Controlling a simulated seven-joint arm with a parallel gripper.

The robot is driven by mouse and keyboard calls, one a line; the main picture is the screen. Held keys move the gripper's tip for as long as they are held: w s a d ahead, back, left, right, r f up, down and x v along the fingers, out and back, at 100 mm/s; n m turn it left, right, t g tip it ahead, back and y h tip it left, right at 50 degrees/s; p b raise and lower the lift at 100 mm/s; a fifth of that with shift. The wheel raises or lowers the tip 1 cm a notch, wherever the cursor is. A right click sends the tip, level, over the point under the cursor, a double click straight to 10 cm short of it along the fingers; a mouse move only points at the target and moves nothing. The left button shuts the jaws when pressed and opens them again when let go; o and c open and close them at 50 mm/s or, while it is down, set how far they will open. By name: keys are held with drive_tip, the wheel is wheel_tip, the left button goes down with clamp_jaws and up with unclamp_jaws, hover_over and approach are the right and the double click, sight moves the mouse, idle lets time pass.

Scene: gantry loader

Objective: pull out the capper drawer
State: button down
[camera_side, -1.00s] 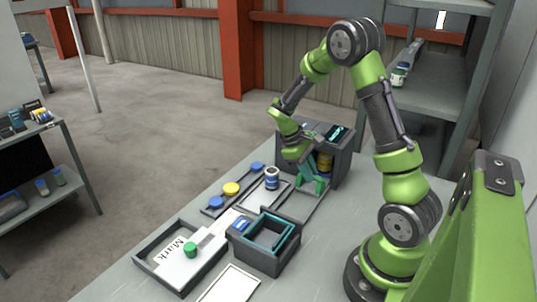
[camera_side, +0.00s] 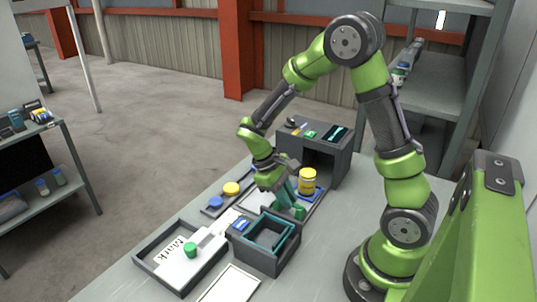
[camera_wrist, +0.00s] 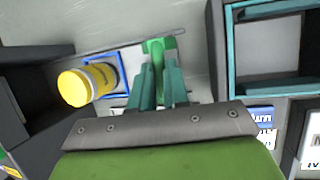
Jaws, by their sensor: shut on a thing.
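The capper (camera_side: 341,167) is a dark grey box at the back of the table with an open, dark front. Its drawer (camera_side: 317,202) stands out from this opening, and a yellow jar with a white band (camera_side: 307,182) stands upright on the drawer's blue square seat. My gripper (camera_side: 291,204) is shut on the green drawer handle (camera_side: 299,213) in front of the jar. In the wrist view the teal fingers (camera_wrist: 158,82) close on the handle (camera_wrist: 153,47). The jar (camera_wrist: 90,84) and blue seat (camera_wrist: 122,72) show to their left, beside the dark capper.
A dark square bin with a teal rim (camera_side: 263,256) stands close in front of my gripper. Blue and yellow caps (camera_side: 231,188) lie to the left. A tray (camera_side: 150,262) holds a white card and a green knob (camera_side: 190,249). Floor beyond is clear.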

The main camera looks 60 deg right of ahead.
drive_tip(key=shift+w+a, duration=0.1)
drive_tip(key=shift+a, duration=0.7)
drive_tip(key=c, duration=1.1)
unclamp_jaws()
drive_tip(key=shift+d, duration=0.1)
drive_tip(key=shift+r, duration=0.1)
drive_tip(key=v, duration=1.6)
drive_tip(key=shift+r, duration=0.4)
